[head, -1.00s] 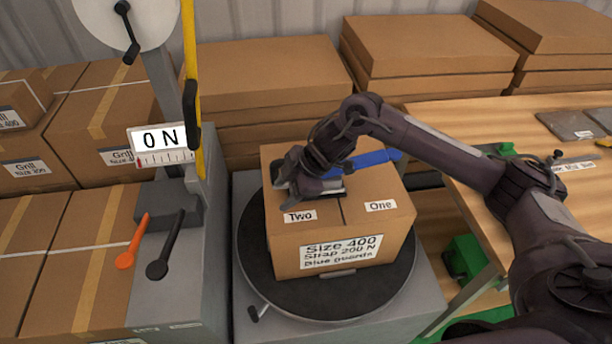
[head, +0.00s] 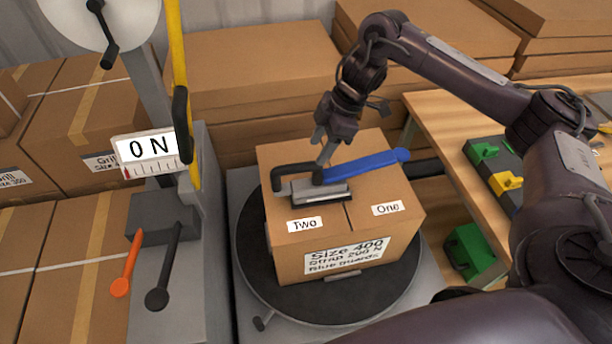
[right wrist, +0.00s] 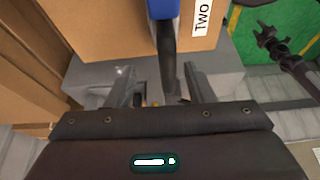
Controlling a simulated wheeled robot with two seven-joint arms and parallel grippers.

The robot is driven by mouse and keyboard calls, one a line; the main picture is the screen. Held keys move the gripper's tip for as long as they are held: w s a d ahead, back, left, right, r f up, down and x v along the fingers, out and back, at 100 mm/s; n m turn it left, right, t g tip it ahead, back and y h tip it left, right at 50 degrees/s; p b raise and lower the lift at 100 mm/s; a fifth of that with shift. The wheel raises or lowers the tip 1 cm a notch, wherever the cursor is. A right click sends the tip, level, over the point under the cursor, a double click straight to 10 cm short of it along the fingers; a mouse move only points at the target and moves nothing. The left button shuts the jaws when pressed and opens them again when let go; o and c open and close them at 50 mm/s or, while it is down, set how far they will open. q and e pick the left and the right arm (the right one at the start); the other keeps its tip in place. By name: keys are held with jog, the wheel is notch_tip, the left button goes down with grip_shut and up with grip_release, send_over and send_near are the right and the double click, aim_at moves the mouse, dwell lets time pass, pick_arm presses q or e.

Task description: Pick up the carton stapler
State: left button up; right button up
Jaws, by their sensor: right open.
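The carton stapler (head: 365,166) lies on top of the carton (head: 385,235). It has a long blue handle pointing right, a grey metal base and a black bent part at its left. My right gripper (head: 325,150) points down just above the stapler, near where the blue handle meets the black part. In the right wrist view the fingers (right wrist: 160,88) are apart, and the stapler's blue and black end (right wrist: 167,45) shows ahead, toward the space between them. Whether the fingers touch it is unclear. My left gripper is out of view.
The carton, labelled Two and One, sits on a dark round turntable (head: 255,285). A strapping machine with a 0 N gauge (head: 146,150) stands left. A wooden table (head: 440,110) with green and yellow pieces is right. Stacked cartons (head: 245,65) fill the back.

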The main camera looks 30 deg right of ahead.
aim_at(310, 169)
jog(key=shift+x, duration=1)
jog(key=shift+s+a+f, duration=0.35)
jog(key=shift+s+f, duration=0.1)
jog(key=shift+f, duration=0.15)
jog(key=p+x, duration=0.1)
jog(key=x, duration=0.2)
jog(key=shift+a+f, duration=0.1)
jog(key=shift+f, duration=0.2)
jog(key=shift+w+f, duration=0.1)
jog(key=shift+f, duration=0.15)
jog(key=shift+c, duration=0.3)
jog(key=c, duration=1)
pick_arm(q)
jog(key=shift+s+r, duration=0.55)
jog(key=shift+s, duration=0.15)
